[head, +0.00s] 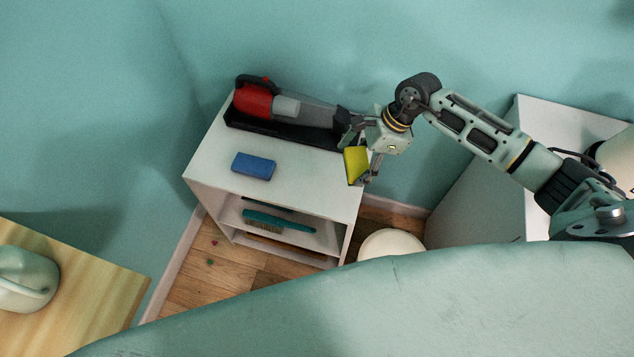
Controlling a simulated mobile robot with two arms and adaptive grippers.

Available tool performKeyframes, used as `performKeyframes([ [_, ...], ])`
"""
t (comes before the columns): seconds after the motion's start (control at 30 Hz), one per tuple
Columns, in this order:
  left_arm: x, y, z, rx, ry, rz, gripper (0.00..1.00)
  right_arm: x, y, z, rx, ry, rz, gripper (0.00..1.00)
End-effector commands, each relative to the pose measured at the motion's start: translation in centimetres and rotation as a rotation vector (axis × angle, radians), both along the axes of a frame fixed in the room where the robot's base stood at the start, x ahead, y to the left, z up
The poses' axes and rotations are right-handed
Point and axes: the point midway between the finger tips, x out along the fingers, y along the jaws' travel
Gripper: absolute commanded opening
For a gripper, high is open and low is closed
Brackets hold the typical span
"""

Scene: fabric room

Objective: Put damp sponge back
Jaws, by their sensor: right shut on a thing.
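A yellow sponge (356,164) is in my right gripper (368,168), at the right end of the white shelf unit (310,177). The gripper is shut on it. The sponge is tilted and overlaps the right edge of the unit's top in the picture. I cannot tell whether it touches the top. A blue sponge or block (254,166) lies flat on the top, left of the gripper. My left gripper is not in view.
A red and grey handheld vacuum (285,106) lies on a black base along the back of the top. A teal brush (278,222) is on a shelf below. A white round bin (390,243) and a white cabinet (480,190) stand to the right. A wooden table (95,290) is at lower left.

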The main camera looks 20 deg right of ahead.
Motion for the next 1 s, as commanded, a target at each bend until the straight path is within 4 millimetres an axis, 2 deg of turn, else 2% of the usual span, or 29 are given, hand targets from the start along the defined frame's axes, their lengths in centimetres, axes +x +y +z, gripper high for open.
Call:
performKeyframes([
  [0.03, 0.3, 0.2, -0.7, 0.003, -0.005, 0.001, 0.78, 0.5, 1.4, -0.9, 0.007, -0.001, 0.004, 0.46],
  [0.2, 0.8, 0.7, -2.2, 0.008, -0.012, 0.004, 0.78, 2.1, 5.0, -3.4, 0.007, -0.001, 0.008, 0.46],
  [0.43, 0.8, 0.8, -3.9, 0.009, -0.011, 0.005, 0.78, 3.7, 8.5, -5.7, 0.004, 0.0, 0.006, 0.46],
  [0.63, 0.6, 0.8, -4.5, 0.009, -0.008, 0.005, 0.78, 4.0, 9.2, -6.5, 0.0, 0.002, 0.006, 0.46],
  [0.87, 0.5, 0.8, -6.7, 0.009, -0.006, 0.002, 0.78, 4.0, 9.2, -9.9, 0.002, 0.003, 0.006, 0.46],
  [1.0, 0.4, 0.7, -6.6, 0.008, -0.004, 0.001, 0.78, 4.0, 9.2, -9.9, 0.001, 0.0, 0.007, 0.46],
])
